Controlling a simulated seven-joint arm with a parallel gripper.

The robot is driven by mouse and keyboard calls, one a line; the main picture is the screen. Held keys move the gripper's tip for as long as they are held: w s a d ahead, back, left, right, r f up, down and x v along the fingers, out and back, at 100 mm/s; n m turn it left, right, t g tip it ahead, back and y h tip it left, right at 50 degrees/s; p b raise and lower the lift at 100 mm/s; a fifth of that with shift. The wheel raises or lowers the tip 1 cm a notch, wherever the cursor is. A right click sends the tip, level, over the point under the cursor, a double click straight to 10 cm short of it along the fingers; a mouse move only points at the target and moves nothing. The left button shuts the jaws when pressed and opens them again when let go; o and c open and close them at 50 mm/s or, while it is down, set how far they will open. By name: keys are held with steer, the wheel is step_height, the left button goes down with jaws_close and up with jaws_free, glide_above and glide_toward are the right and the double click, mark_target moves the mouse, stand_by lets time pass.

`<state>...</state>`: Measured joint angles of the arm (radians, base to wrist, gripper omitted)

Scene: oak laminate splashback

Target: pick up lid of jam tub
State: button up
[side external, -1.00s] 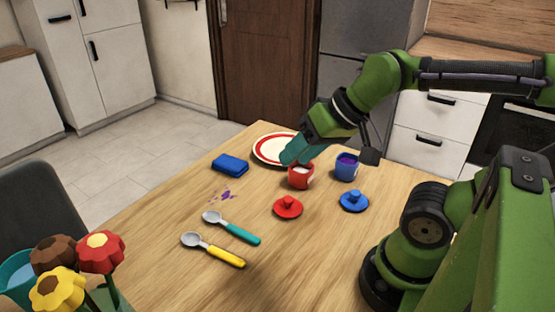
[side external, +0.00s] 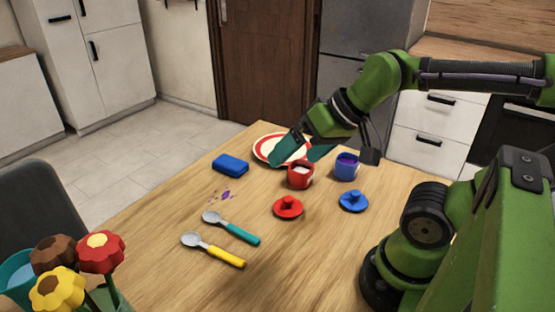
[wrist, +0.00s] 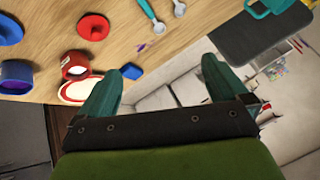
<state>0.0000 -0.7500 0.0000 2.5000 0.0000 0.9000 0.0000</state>
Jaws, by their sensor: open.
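A blue tub (side external: 347,167) with purple contents stands on the table; its wrist-view image (wrist: 16,78) is at the left edge. A blue lid (side external: 353,201) with a knob lies flat in front of it. A red tub (side external: 301,176) with pale contents stands to its left, also in the wrist view (wrist: 75,66). A red lid (side external: 288,208) with a knob lies in front of the red tub; the wrist view shows it too (wrist: 93,27). My gripper (side external: 294,159) is open and empty, with teal fingers spread, above and behind the red tub. Both lids are apart from it.
A red-rimmed plate (side external: 266,150) lies behind the tubs. A blue block (side external: 230,165), a purple stain (side external: 223,195), a teal-handled spoon (side external: 232,228) and a yellow-handled spoon (side external: 213,250) are to the left. Flowers (side external: 75,265) stand at the front left. The table's front middle is clear.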

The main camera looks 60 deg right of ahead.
steer(key=w+d+f+m+g, duration=0.1)
steer(key=d+f+m, duration=0.15)
steer(key=d, duration=0.25)
steer(key=m+g+h, duration=0.2)
steer(key=m+g, duration=0.4)
steer(key=m, duration=2.7)
glide_above(356, 192)
step_height(356, 192, down, 5)
step_height(356, 192, down, 16)
steer(key=shift+f, duration=0.15)
steer(key=c, duration=0.9)
